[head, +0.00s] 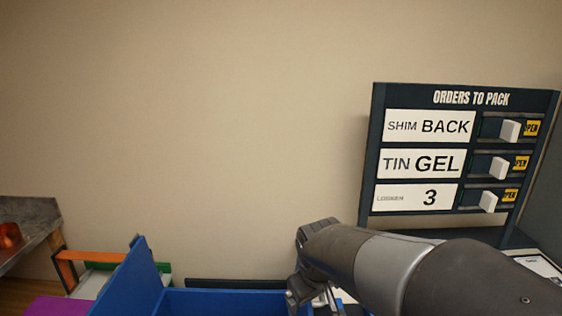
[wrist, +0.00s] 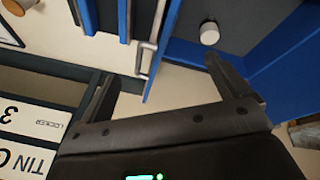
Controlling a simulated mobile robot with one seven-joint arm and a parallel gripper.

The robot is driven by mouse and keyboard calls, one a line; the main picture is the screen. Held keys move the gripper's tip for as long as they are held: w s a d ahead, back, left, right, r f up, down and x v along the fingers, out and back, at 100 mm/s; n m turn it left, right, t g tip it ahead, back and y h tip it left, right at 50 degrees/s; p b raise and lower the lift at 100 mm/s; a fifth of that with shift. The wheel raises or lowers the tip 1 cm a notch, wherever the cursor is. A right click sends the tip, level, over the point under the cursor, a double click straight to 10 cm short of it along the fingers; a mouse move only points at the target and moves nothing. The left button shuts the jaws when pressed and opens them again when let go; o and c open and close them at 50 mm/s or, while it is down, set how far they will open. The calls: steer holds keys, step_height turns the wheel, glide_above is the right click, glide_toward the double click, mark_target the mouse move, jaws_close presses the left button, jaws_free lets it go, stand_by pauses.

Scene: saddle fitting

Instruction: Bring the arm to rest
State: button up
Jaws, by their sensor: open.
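My gripper (head: 318,298) is at the lower middle of the head view, at the end of my grey and black arm, which reaches in from the lower right. Its fingers are partly cut off by the bottom edge there. In the wrist view my gripper (wrist: 160,75) has its two dark fingers spread wide, with nothing held between them. Blue panels and a pale surface show beyond the fingers. I cannot tell how far the fingertips are from them.
An order board (head: 465,97) stands right, behind my arm; it also shows in the wrist view (wrist: 35,125). A blue bin (head: 225,302) is just left of my gripper. An orange-handled item (head: 80,256) and a grey bench (head: 30,215) are farther left. The wall above is bare.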

steer(key=s+d+r+m, duration=0.2)
steer(key=s+d+r, duration=0.1)
steer(key=s, duration=0.4)
steer(key=s+d+r+m+t, duration=0.1)
steer(key=s+d+r+m, duration=0.2)
steer(key=s, duration=0.4)
steer(key=shift+d+m+t, duration=0.3)
steer(key=shift+d, duration=0.5)
steer(key=shift+o, duration=0.8)
steer(key=shift+s, duration=0.35)
